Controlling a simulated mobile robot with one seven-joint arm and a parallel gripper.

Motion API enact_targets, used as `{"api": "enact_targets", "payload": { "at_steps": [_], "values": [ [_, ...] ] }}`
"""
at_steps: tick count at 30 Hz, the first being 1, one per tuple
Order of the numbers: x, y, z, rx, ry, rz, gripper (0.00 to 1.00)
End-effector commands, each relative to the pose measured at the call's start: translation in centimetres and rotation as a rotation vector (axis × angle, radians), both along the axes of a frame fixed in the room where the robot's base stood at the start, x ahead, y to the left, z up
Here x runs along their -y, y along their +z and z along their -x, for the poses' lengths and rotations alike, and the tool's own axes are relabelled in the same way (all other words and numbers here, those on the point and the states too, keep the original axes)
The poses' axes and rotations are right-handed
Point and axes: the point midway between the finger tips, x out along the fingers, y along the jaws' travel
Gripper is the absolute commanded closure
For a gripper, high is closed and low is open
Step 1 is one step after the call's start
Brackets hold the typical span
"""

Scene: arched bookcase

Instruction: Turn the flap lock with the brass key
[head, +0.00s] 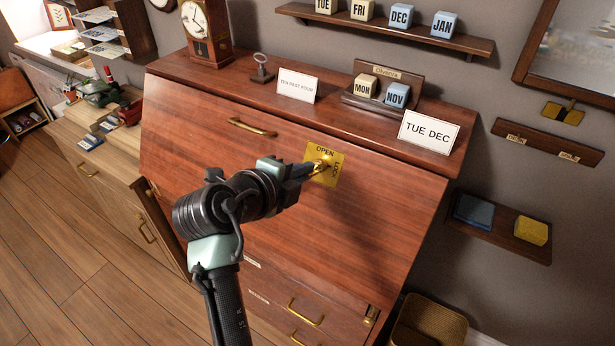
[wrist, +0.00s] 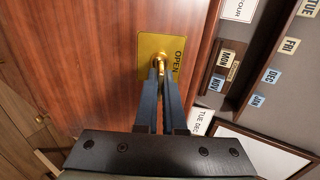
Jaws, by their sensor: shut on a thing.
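The brass key (head: 321,165) sits at the lock in the brass lock plate (head: 334,153), which is on the slanted wooden flap (head: 215,165) of the desk. The plate reads OPEN along its top and LOCK down its right side. My gripper (head: 306,171) is at the plate, shut on the key. In the wrist view, the fingers of my gripper (wrist: 160,75) close on the key (wrist: 160,58) in front of the plate (wrist: 150,45). The fingers hide part of the key, so I cannot tell its exact turn. The flap is closed.
On the desk top stand a clock (head: 207,30), a small stand (head: 262,68), a white card (head: 297,85), a block holder (head: 380,103) and a TUE DEC card (head: 430,131). A shelf (head: 502,225) is at right. A wooden cabinet (head: 110,165) stands at left.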

Motion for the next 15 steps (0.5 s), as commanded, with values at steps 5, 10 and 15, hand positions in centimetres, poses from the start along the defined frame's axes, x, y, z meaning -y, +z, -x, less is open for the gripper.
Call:
{"api": "enact_targets", "payload": {
  "at_steps": [5,10,15],
  "values": [
    [0.15,-0.18,-0.03,0.027,-0.024,-0.033,1.0],
    [0.16,-0.19,-0.02,0.05,-0.044,-0.065,1.0],
    [0.14,-0.17,-0.02,0.073,-0.064,-0.097,1.0]
  ]
}}
